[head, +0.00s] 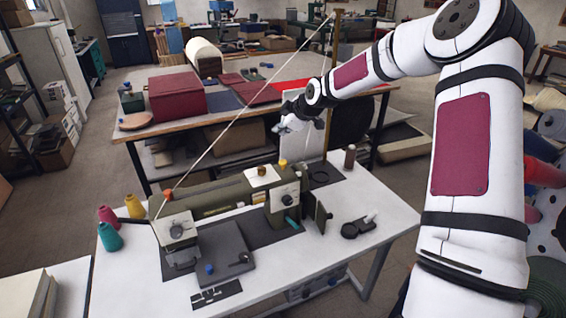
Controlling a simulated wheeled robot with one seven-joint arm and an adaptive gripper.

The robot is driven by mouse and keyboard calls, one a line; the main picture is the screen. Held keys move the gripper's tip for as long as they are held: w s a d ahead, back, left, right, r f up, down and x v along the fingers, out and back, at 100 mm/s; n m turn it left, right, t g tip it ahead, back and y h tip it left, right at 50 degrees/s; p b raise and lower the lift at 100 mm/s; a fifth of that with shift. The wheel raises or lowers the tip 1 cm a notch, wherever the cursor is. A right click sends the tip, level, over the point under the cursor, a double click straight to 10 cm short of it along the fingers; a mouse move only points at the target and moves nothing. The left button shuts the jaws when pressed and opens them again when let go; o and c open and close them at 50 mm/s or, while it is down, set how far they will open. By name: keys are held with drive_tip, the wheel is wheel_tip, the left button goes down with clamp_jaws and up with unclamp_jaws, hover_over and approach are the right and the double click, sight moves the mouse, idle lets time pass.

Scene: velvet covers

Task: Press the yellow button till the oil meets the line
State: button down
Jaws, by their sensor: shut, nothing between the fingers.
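An olive-green sewing machine (225,196) lies across the white table (345,262). A small yellow knob (283,163), which looks like the yellow button, stands on top near the machine's right end. Beside it, a small amber-brown round piece (262,171) sits on a pale plate. I cannot make out an oil level or a line. My gripper (284,128) is in the air above and behind the yellow button, apart from the machine. It is shut and empty, and its fingertips show small against the bench behind.
Pink, yellow and teal thread cones (110,235) stand at the table's left end. A pale thread (262,106) runs slanting up to a tall wooden post (333,80). An open hinged plate (322,217) stands by the machine's right end. A cloth-laden bench (220,118) is behind.

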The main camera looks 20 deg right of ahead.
drive_tip(key=b, duration=0.2)
hover_over(282, 163)
drive_tip(key=f, duration=0.7)
drive_tip(key=shift+w+f, duration=0.1)
drive_tip(key=shift+w, duration=0.1)
drive_tip(key=shift+f, duration=0.8)
idle(0.5)
drive_tip(key=shift+f, duration=0.45)
drive_tip(key=shift+s+f+b, duration=0.1)
drive_tip(key=shift+f+b, duration=0.2)
drive_tip(key=shift+f, duration=0.55)
idle(0.8)
idle(0.4)
drive_tip(key=shift+r+p, duration=0.45)
drive_tip(key=shift+r, duration=0.8)
drive_tip(key=shift+r+p, duration=0.8)
drive_tip(key=shift+r, duration=1.75)
